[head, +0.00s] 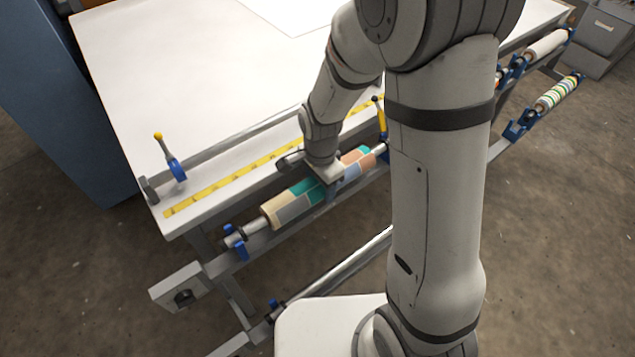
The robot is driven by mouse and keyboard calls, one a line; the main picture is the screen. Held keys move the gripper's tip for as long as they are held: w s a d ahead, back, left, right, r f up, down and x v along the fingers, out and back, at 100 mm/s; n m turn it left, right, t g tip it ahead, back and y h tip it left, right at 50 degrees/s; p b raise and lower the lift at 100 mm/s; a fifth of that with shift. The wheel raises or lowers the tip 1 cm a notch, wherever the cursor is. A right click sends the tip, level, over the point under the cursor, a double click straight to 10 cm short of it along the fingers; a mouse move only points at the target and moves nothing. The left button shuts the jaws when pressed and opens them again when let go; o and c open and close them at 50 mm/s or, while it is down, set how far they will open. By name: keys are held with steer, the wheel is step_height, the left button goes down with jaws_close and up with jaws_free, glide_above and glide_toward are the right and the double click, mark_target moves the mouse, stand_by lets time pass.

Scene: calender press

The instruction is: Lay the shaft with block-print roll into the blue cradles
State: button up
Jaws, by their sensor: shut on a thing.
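The shaft with the block-print roll (290,206), patterned in teal, cream, grey and orange, lies lengthwise along the table's front side. My gripper (327,180) is over the middle of the roll and shut on it; its fingertips are largely hidden. The bare left end of the shaft is at a blue cradle (238,243) on the frame's front rail. I cannot tell whether it rests in the cradle or hovers just above it. The shaft's right end runs behind my arm, and the cradle on that side is hidden.
The white table (190,75) has a yellow measuring strip (225,182) along its front edge. A blue lever with a yellow knob (174,164) stands at left. A lower bar (340,265) crosses below. Right, a striped roll (557,94) and a pale roll (545,45) sit in blue holders.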

steer(key=shift+f+b, duration=0.45)
steer(key=shift+f, duration=0.05)
steer(key=o, duration=1.4)
steer(key=shift+c, duration=0.2)
steer(key=shift+r, duration=3.95)
